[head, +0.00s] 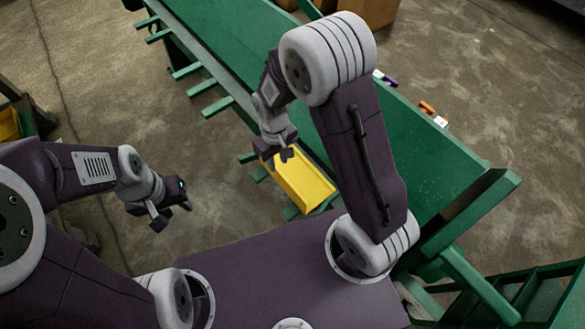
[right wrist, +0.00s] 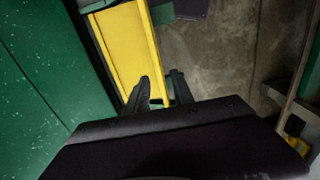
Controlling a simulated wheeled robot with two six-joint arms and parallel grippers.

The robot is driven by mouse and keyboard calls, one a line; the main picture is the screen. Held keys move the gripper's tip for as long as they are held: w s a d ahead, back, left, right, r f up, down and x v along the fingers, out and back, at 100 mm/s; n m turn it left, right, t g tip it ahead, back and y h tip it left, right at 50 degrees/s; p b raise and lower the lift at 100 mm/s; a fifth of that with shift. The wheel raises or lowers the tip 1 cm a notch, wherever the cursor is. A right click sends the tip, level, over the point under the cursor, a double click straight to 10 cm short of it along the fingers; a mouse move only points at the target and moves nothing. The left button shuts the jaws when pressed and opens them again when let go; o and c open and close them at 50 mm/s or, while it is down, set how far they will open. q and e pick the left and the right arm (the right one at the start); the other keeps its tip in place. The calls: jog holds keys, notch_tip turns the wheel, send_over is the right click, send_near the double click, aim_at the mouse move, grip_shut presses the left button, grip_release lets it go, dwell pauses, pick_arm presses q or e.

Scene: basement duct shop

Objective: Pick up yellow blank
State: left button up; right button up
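The yellow blank (head: 304,188) is a long folded sheet piece at the near edge of the green bench (head: 440,155). It also shows in the right wrist view (right wrist: 128,50). My right gripper (head: 275,158) is at the blank's far end. In the right wrist view its two fingers (right wrist: 162,90) are apart, one over the yellow and one past its right edge. That edge runs between them; I cannot tell whether they touch it. My left gripper (head: 172,212) is open and empty over the floor, left of the bench.
Green bars (head: 217,107) stick out from the bench's left side. A brown box (head: 367,10) stands at the top. A yellow bin (head: 8,125) is at far left. Much of the bench top is clear.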

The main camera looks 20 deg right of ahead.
aim_at(281, 175)
notch_tip(281, 175, down, 4)
jog(key=shift+s+r+p, duration=0.1)
jog(key=shift+r+p, duration=0.15)
jog(key=shift+p, duration=0.05)
jog(key=shift+d+f, duration=0.1)
jog(key=shift+f, duration=0.1)
jog(key=f, duration=0.3)
jog(key=f+p, duration=0.1)
jog(key=shift+s+d+f, duration=0.1)
jog(key=shift+s+f, duration=0.05)
jog(key=shift+s, duration=0.2)
jog(key=shift+w+f, duration=0.2)
jog(key=shift+f, duration=0.2)
jog(key=shift+s, duration=0.1)
grip_shut()
dwell(0.3)
